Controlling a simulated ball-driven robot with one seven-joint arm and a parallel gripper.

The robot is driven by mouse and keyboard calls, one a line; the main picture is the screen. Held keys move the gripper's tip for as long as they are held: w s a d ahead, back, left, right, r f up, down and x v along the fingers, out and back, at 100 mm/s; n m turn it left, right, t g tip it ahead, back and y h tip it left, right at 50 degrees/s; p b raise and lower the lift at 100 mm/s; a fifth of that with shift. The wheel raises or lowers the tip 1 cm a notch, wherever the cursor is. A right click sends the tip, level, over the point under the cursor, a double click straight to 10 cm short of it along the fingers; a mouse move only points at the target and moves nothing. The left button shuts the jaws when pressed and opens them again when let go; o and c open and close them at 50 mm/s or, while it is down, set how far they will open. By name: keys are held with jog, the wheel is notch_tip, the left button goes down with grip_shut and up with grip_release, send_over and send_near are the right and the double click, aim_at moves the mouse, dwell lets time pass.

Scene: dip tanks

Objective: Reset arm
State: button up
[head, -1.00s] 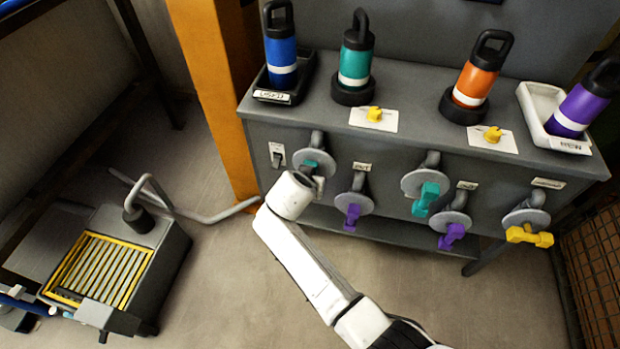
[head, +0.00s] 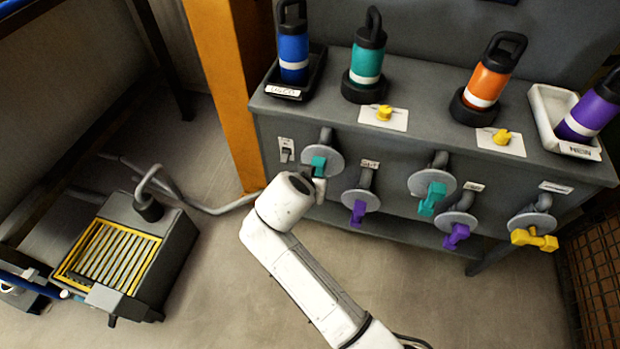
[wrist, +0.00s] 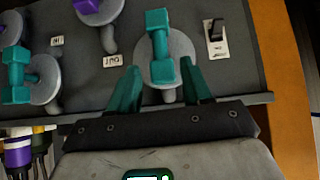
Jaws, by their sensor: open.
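My gripper (wrist: 161,82) is open and empty in the wrist view, with two teal fingers apart. The leftmost valve's teal handle (wrist: 161,45) stands just beyond the fingertips, in line with the gap between them. In the head view that teal handle (head: 319,164) sits on its grey disc on the bench front. My white arm (head: 292,262) reaches up to just below and left of it. The end of the arm hides my gripper's fingers in the head view.
The bench front carries other valves: purple (head: 359,211), teal (head: 432,198), purple (head: 456,236) and yellow (head: 534,238). Blue (head: 293,52), teal (head: 367,62), orange (head: 490,80) and purple (head: 590,112) bottles stand on top.

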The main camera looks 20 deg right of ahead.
jog(key=shift+s+a+r, duration=0.25)
jog(key=shift+s+r, duration=0.05)
jog(key=shift+r, duration=0.1)
jog(key=s+d+f+n+g+y+p, duration=0.2)
jog(key=s+d+f+g+p, duration=0.1)
jog(key=s+d, duration=0.9)
jog(key=s+r+n+g+y+p, duration=0.2)
jog(key=s+n+g+y, duration=0.1)
jog(key=s, duration=1.8)
jog(key=shift+n, duration=0.9)
jog(key=shift+a, duration=0.1)
